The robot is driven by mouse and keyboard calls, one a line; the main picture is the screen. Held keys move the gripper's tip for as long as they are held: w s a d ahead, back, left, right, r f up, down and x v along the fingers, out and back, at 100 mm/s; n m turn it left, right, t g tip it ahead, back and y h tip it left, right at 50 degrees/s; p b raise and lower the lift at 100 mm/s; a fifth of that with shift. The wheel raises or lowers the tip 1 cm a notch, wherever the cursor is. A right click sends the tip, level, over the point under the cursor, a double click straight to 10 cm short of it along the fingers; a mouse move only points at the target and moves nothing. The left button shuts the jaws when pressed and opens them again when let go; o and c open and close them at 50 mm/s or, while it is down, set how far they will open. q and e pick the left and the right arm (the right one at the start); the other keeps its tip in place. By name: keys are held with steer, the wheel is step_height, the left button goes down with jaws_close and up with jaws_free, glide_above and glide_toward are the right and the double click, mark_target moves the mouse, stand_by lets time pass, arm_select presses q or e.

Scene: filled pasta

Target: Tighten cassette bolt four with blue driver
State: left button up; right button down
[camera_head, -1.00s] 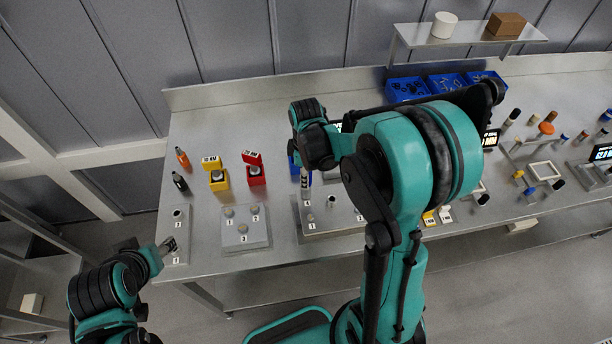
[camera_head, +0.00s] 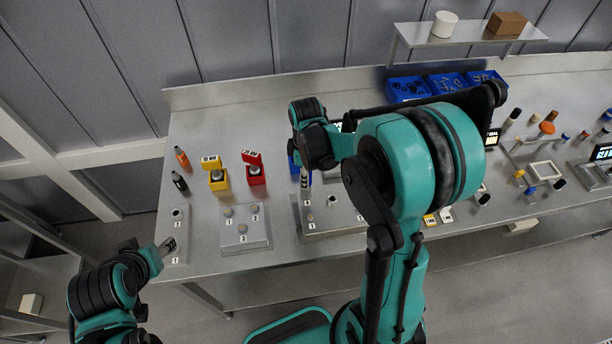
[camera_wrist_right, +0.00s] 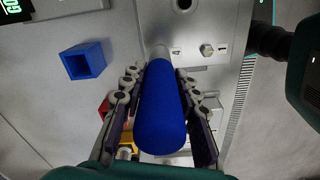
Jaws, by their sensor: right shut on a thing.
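The blue driver (camera_wrist_right: 162,115) is between the fingers of my right gripper (camera_wrist_right: 162,105), which is shut on its handle. In the wrist view its shank points at the metal cassette (camera_wrist_right: 222,22), close to the label 4. The handle hides the tip and most of bolt four, so I cannot tell whether they touch. A bolt (camera_wrist_right: 207,50) beside label 1 shows clear of the driver. In the head view my right gripper (camera_head: 305,180) is over the left part of the cassette (camera_head: 345,232). My left gripper (camera_head: 167,246) is near the table's front left corner, its jaws unclear.
An empty blue square holder (camera_wrist_right: 83,60) stands beside the cassette. A numbered plate with bolts (camera_head: 243,241) lies to its left. Yellow (camera_head: 218,184) and red (camera_head: 256,178) holders stand behind that plate. Blue bins (camera_head: 408,88) are at the back.

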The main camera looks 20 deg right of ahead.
steer(key=shift+r, duration=0.15)
stand_by(0.4)
steer(key=shift+r+p, duration=1.85)
steer(key=shift+r, duration=0.6)
steer(key=shift+f, duration=0.15)
